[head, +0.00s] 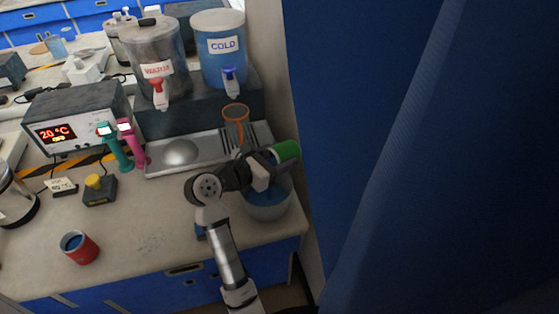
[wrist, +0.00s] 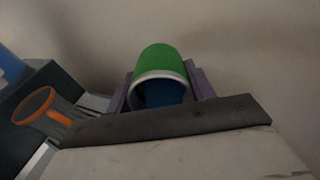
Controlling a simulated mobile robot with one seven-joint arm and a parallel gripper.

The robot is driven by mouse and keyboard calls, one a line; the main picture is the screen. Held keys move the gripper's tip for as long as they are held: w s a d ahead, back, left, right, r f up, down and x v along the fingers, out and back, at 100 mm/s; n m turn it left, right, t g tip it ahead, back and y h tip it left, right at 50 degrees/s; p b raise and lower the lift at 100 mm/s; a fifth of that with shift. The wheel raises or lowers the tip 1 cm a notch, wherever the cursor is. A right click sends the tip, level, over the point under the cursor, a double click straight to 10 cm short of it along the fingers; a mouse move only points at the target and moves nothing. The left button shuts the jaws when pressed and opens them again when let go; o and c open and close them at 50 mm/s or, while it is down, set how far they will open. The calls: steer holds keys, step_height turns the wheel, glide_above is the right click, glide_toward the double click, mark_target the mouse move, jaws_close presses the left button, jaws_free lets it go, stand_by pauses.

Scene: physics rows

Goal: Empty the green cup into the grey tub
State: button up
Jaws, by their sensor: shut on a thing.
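The green cup (head: 288,151) is held in my gripper (head: 270,158), tipped well over on its side, above the grey tub (head: 268,213). In the wrist view the green cup (wrist: 160,58) sits between the two purple fingers, its white rim towards the camera and blue inside it. The grey tub stands at the right end of the counter with blue in it, partly hidden by my gripper and arm. No falling stream shows.
A wall and a large blue panel (head: 400,150) stand close on the right. A red cup (head: 80,248) stands at front left.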

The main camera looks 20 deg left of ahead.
steer(key=shift+s+a+r+t+h+b, duration=0.15)
steer(key=shift+t+h+b, duration=0.3)
steer(key=shift+b, duration=0.9)
steer(key=shift+s+t+h+b, duration=0.2)
steer(key=shift+t+b, duration=0.5)
steer(key=shift+b, duration=0.65)
steer(key=shift+s+a+r+t+h+b, duration=0.1)
steer(key=shift+t+h+b, duration=0.35)
steer(key=shift+b, duration=0.9)
steer(key=shift+r+t+b, duration=0.25)
steer(key=shift+t+b, duration=0.15)
steer(key=shift+b, duration=0.2)
steer(key=b, duration=0.2)
steer(key=r+g+b, duration=0.1)
steer(key=b, duration=0.1)
steer(key=shift+w+a+r+b, duration=0.15)
steer(key=shift+r+b, duration=0.15)
steer(key=shift+g+b, duration=0.3)
steer(key=shift+b, duration=0.85)
steer(key=f+b, duration=0.1)
steer(key=f+y+b, duration=0.1)
steer(key=b, duration=0.1)
steer(key=shift+w+d+f+g, duration=0.1)
steer(key=shift+d+g, duration=0.2)
steer(key=shift+g, duration=0.1)
steer(key=shift+p, duration=0.45)
